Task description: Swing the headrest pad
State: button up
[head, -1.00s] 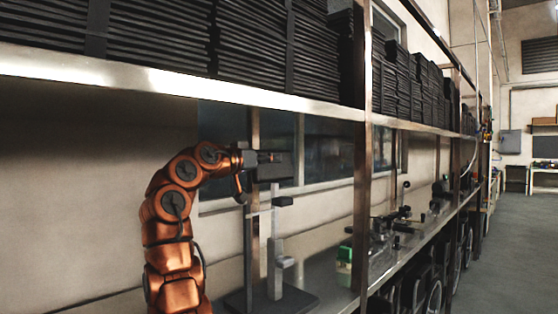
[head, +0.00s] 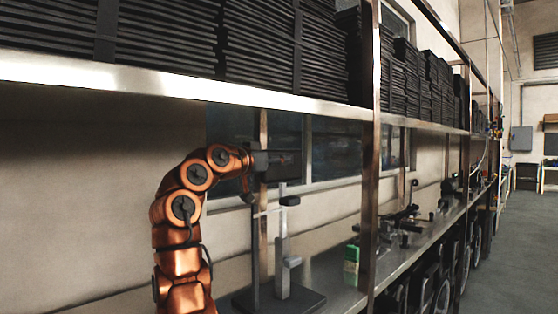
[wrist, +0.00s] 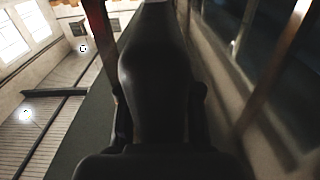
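A dark block, likely the headrest pad (head: 281,164), is at the top of an upright post on a grey stand (head: 283,255) in the head view. My gripper (head: 257,165) is at its left end and appears to touch it. In the wrist view, a smooth dark rounded shape (wrist: 155,65) fills the middle, with dark finger-like parts close on both sides of its lower end. I cannot tell whether that shape is the pad. The finger gap is too dark to tell whether my gripper is shut on anything.
The stand's dark base (head: 305,299) rests on a metal shelf. An upper shelf (head: 190,88) with black stacked parts runs just above my arm. A metal upright (head: 370,200) stands to the right. A green item (head: 351,255) and other hardware lie further along.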

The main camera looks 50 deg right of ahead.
jog(key=o, duration=0.4)
jog(key=shift+c, duration=0.2)
jog(key=w+a, duration=0.1)
jog(key=a, duration=1.1)
jog(key=shift+w, duration=0.15)
